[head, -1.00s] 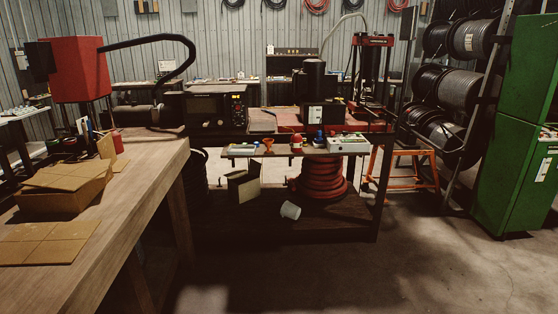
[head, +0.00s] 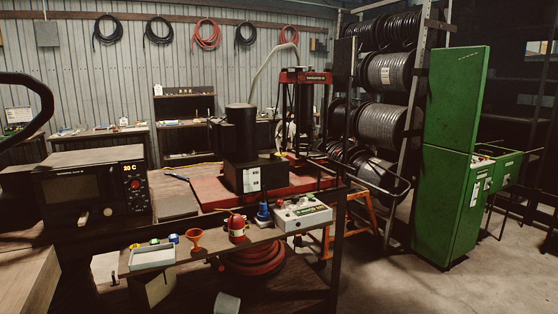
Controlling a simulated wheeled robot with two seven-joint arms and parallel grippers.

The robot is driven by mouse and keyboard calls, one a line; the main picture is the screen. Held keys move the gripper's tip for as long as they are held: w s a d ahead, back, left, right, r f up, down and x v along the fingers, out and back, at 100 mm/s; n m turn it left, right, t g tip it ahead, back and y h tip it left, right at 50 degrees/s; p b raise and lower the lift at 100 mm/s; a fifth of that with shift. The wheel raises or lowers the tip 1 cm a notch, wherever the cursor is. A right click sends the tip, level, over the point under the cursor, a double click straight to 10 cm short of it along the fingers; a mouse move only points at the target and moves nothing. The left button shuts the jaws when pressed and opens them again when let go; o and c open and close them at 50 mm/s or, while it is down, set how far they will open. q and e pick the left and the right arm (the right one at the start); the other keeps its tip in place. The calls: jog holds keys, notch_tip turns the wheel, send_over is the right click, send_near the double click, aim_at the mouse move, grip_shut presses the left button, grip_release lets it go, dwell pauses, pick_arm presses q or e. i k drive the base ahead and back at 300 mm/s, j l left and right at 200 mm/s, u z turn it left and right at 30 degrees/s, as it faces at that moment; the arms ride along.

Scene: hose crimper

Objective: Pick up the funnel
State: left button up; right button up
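A small orange funnel (head: 195,239) stands on the narrow front shelf (head: 215,250) of the workbench in the head view, wide end up as far as I can see. A white tray (head: 152,256) and small yellow, green and blue items are to its left. A red container (head: 237,228) stands to its right. Neither of my grippers is in view, and nothing is touching the funnel.
A blue item (head: 263,213) and a white control box (head: 302,214) sit further right on the shelf. Behind are a boxy instrument (head: 95,190) and the red-based crimper (head: 250,185). A green cabinet (head: 452,155) stands right, with open floor before it.

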aim_at(194, 235)
jog(key=i+j, duration=0.1)
jog(key=i+j+z, duration=0.15)
jog(key=j, duration=0.15)
jog(key=i+u, duration=0.1)
jog(key=u, duration=0.3)
jog(key=l+u, duration=0.1)
jog(key=u, duration=0.3)
jog(key=i+l+u, duration=0.15)
jog(key=u, duration=0.25)
jog(key=l+u, duration=0.1)
jog(key=u, duration=0.3)
jog(key=i+l+u, duration=0.15)
jog(key=l, duration=0.25)
jog(key=i+l+u, duration=0.15)
jog(key=l, duration=0.3)
jog(key=l+u, duration=0.1)
jog(key=l, duration=0.35)
jog(key=i+l+u, duration=0.15)
jog(key=l, duration=0.3)
jog(key=i+l, duration=0.3)
jog(key=i, duration=0.25)
